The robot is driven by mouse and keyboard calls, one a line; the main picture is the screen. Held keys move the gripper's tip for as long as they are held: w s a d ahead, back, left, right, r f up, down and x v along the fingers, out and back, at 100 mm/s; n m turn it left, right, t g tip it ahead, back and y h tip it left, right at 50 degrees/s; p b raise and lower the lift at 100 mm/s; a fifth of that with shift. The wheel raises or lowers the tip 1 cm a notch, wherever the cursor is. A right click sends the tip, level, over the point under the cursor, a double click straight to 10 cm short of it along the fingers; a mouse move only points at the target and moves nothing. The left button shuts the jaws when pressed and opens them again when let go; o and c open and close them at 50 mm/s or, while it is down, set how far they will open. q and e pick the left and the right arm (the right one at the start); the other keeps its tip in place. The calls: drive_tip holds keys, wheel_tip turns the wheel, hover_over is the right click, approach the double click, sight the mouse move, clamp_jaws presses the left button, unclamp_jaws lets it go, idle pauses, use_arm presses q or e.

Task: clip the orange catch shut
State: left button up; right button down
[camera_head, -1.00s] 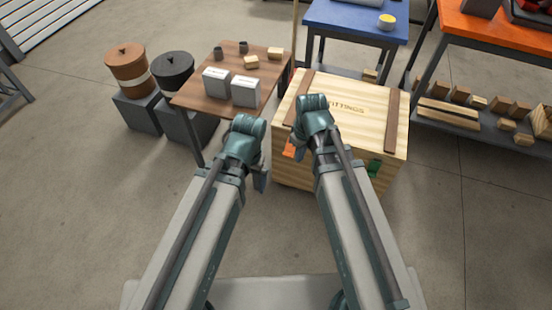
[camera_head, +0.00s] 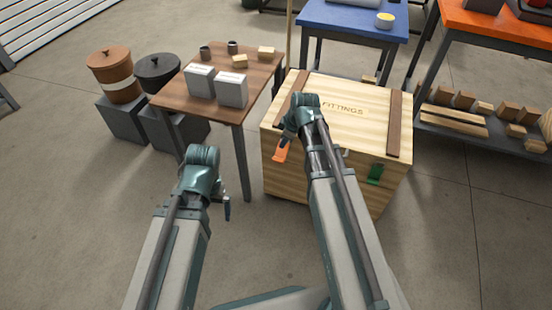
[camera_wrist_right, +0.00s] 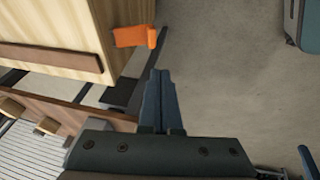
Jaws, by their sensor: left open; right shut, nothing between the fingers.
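The orange catch (camera_head: 281,152) is on the front of the wooden crate (camera_head: 330,98), near its left corner. In the right wrist view the orange catch (camera_wrist_right: 131,37) sticks out past the crate's edge. My right gripper (camera_head: 283,139) is right by the catch and partly covers its top in the head view. In the right wrist view its fingers (camera_wrist_right: 160,74) are shut, empty and a little apart from the catch in the picture; I cannot tell contact. My left gripper (camera_head: 227,208) is open and empty, over the floor to the left of the crate.
A green catch (camera_head: 375,173) is on the crate's front, further right. A brown table (camera_head: 255,85) with grey boxes stands left of the crate. A blue table (camera_head: 350,22) and an orange-topped shelf (camera_head: 500,28) stand behind. The floor in front is clear.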

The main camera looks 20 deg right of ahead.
drive_tip(key=b, duration=1.2)
approach(277, 161)
drive_tip(key=a+x, duration=0.1)
drive_tip(key=x, duration=0.4)
drive_tip(key=shift+w+d+f+b, duration=0.25)
drive_tip(key=shift+d+f+b, duration=0.1)
drive_tip(key=shift+f+b, duration=0.2)
